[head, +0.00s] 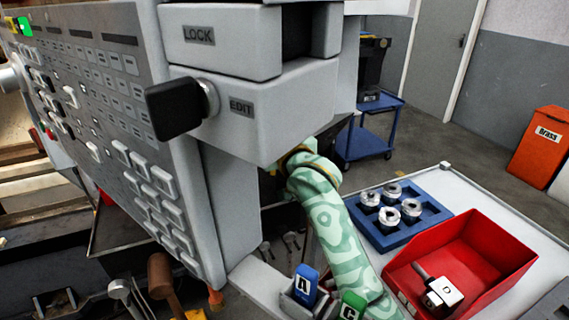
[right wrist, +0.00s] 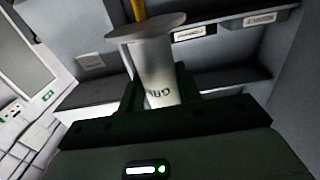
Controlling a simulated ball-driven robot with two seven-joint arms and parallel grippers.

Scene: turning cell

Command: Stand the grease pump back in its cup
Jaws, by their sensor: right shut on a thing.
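The pump's lower end is hidden behind the gripper. In the head view my right arm goes up behind the control panel, which hides the gripper and pump. I cannot make out the cup. My left gripper is not in view.
The large control panel (head: 120,125) fills the left of the head view. A bench at right holds a blue tray (head: 437,216) of metal rings and a red bin (head: 500,238). Grey shelves (right wrist: 235,85) lie beyond the pump.

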